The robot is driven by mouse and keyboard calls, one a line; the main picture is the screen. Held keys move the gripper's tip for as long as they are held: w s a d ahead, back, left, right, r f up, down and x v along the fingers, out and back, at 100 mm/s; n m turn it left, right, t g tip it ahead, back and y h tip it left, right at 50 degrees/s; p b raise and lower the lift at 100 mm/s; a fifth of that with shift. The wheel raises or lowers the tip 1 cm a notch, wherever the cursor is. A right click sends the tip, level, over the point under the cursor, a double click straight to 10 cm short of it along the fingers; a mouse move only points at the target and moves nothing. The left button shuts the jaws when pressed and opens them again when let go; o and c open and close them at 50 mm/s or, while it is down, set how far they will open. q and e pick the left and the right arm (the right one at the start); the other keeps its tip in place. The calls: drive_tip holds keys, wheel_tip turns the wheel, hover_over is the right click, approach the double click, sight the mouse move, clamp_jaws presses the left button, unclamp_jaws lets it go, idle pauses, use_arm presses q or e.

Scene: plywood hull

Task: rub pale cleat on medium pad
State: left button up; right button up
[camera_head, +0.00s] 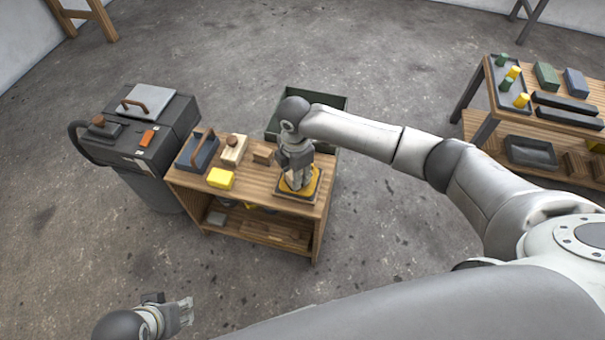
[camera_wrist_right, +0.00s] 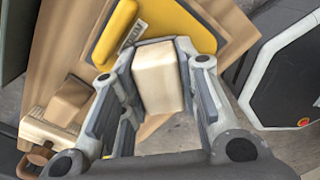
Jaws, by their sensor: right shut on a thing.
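My right gripper (camera_head: 297,182) points down over the yellow pad (camera_head: 313,187) at the right end of the wooden bench. In the right wrist view, the gripper (camera_wrist_right: 157,58) is shut on the pale cleat (camera_wrist_right: 158,82), a light wooden block between its fingers. The yellow pad (camera_wrist_right: 165,28), dark-edged and with a small label, lies just beyond the cleat. The cleat's far end is at the pad's edge; I cannot tell whether they touch. The head view does not show the cleat clearly. My left gripper (camera_head: 186,311) is low at left, away from the bench; its opening is unclear.
On the bench (camera_head: 245,192) are a yellow block (camera_head: 221,178), a small wooden block (camera_head: 263,156), a knobbed block (camera_head: 234,149) and a dark handled tool (camera_head: 199,152). A grey machine (camera_head: 150,135) stands left, a dark green bin (camera_head: 332,103) behind. Another table stands right.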

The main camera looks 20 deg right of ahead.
drive_tip(key=shift+w+a, duration=0.3)
drive_tip(key=shift+a, duration=0.25)
